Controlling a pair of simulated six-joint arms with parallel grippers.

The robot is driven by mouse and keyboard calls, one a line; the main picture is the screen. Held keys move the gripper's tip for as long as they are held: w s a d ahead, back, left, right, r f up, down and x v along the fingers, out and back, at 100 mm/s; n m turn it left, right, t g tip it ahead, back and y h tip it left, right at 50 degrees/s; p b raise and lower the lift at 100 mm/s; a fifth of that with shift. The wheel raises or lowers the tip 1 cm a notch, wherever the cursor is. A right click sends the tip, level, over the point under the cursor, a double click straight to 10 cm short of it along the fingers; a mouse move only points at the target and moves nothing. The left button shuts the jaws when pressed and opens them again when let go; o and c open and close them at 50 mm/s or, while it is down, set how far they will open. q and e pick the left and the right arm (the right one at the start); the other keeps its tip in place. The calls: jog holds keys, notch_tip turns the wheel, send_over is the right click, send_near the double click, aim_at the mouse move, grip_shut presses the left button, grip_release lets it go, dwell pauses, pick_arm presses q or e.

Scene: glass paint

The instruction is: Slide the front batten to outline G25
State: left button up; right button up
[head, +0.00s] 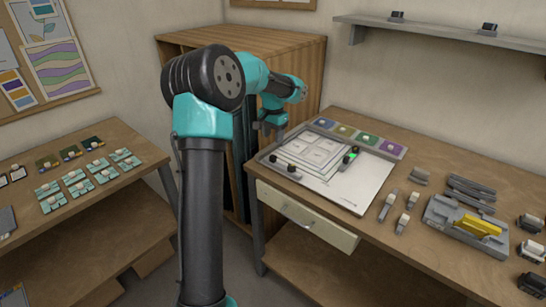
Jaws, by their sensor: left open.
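A white board (352,192) with printed outlines lies on the right-hand table. A dark bar with pale knobs (285,168) lies along its front left edge. A second dark bar with a green light (348,159) lies on its right part. I cannot tell for sure which is the front batten. The printed labels are too small to read, so I cannot pick out outline G25. My left gripper (271,130) is open and empty, above the board's back left corner and apart from both bars. My right gripper is not in view.
A tray of coloured squares (362,137) lies behind the board. Small grey-handled tools (388,207) and a grey holder with a yellow piece (467,226) are to its right. A wooden cabinet (300,52) stands behind my left arm. A left table (120,140) holds several small tiles.

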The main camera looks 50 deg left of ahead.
aim_at(273, 156)
pick_arm(q)
notch_tip(273, 156, down, 10)
jog(key=shift+r, duration=0.15)
jog(key=shift+c, duration=0.3)
grip_shut()
dwell(0.4)
